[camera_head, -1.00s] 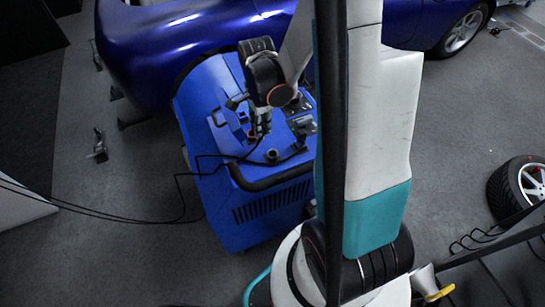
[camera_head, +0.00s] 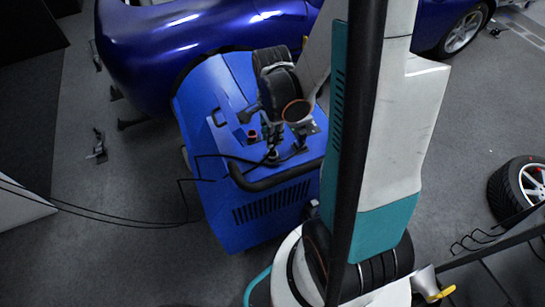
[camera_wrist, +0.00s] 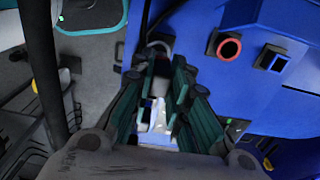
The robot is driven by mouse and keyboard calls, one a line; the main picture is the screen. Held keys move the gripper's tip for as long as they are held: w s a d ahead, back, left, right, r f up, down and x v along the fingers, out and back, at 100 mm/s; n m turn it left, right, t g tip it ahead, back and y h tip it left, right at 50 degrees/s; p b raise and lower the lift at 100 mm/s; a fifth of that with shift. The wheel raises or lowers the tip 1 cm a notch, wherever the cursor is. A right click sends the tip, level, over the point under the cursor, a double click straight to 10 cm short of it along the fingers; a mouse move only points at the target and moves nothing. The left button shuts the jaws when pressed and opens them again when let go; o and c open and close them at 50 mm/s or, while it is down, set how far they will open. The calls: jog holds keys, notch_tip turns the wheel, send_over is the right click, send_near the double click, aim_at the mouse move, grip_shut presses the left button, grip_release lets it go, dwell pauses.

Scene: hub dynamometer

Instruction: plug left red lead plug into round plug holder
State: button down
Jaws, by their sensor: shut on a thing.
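My gripper (camera_head: 271,148) is over the front part of the blue machine's top (camera_head: 215,160), pointing down. It is shut on the left red lead plug, which is mostly hidden by the fingers; a black lead (camera_head: 228,157) runs from the fingertips to the left. The round plug holder is at or under the fingertips in the head view, largely hidden by them.
A red ring-shaped part (camera_wrist: 229,48) stands on the machine top to the right in the wrist view, with a black square part (camera_wrist: 272,58) beside it. A black handle bar (camera_head: 270,180) runs along the machine's front edge. A blue car (camera_head: 190,35) stands behind.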

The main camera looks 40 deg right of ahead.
jog(key=shift+s, duration=0.15)
jog(key=shift+f+b, duration=0.45)
jog(key=shift+b, duration=0.05)
jog(key=shift+f+b, duration=1.5)
dwell(0.4)
jog(key=c, duration=1.5)
grip_release()
jog(key=shift+o, duration=0.2)
jog(key=shift+r, duration=0.2)
jog(key=shift+r, duration=3.6)
